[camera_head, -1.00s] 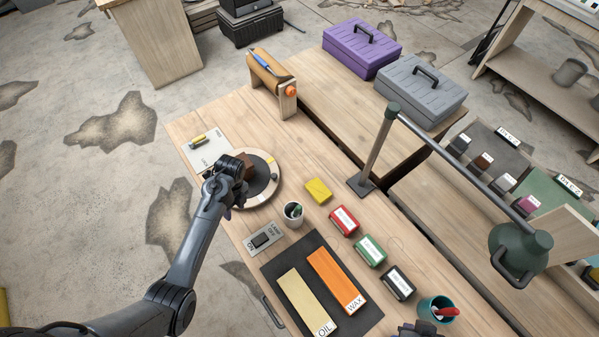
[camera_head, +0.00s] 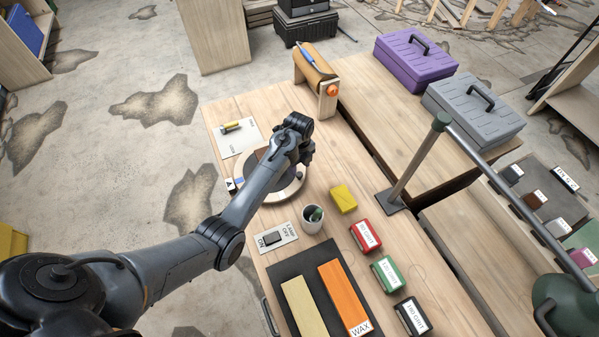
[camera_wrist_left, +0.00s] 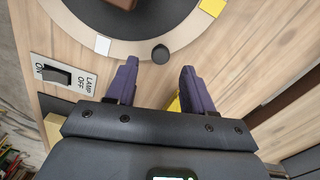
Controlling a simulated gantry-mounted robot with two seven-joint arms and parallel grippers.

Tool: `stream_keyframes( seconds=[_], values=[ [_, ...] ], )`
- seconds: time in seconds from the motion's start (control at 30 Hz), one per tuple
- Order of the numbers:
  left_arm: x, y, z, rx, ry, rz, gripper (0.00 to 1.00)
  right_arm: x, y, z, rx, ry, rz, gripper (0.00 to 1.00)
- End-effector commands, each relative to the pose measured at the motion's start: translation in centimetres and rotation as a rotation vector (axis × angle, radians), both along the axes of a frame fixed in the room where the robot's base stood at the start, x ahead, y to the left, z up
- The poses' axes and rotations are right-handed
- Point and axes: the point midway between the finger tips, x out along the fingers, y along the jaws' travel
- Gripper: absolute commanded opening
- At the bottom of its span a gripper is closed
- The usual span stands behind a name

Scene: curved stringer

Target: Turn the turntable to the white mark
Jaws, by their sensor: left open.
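The turntable (camera_head: 289,191) has a dark disc and a pale rim, and my left arm covers much of it in the head view. In the left wrist view the turntable's pale rim (camera_wrist_left: 132,47) crosses the top. It carries a white mark (camera_wrist_left: 102,45), a yellow mark (camera_wrist_left: 211,7) and a dark round knob (camera_wrist_left: 160,54) between them. A brown block (camera_wrist_left: 120,3) on the disc is cut off by the frame. My left gripper (camera_wrist_left: 159,77) is open, its fingertips just short of the knob, one to each side. In the head view my left gripper (camera_head: 305,154) is over the turntable's right side.
A lamp switch (camera_head: 275,238), a cup (camera_head: 312,219) and a yellow block (camera_head: 343,198) are near the turntable. Red (camera_head: 365,236) and green (camera_head: 387,273) boxes stand further right. A roll on a stand (camera_head: 318,80) is behind. A lamp post (camera_head: 415,165) rises at right.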

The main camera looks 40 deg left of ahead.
Motion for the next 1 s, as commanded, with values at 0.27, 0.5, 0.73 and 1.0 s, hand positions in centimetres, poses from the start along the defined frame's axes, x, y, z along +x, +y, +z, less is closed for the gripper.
stream_keyframes(
  seconds=[0.27, 0.5, 0.73, 1.0],
  values=[
    [0.0, 0.0, -3.6, 0.000, 0.001, 0.001, 0.52, 0.0, -0.1, -0.6, -0.002, 0.001, 0.000, 0.00],
    [0.0, 0.0, -4.5, 0.000, 0.000, -0.001, 0.52, 0.0, 0.0, -0.7, -0.001, 0.001, 0.000, 0.00],
    [0.0, 0.0, -4.5, 0.001, -0.001, -0.001, 0.52, 0.0, 0.0, -0.7, 0.003, 0.001, -0.002, 0.00],
    [0.0, 0.0, -4.5, 0.000, -0.001, 0.000, 0.12, 0.0, 0.1, -0.7, 0.006, 0.002, -0.005, 0.00]
  ],
)
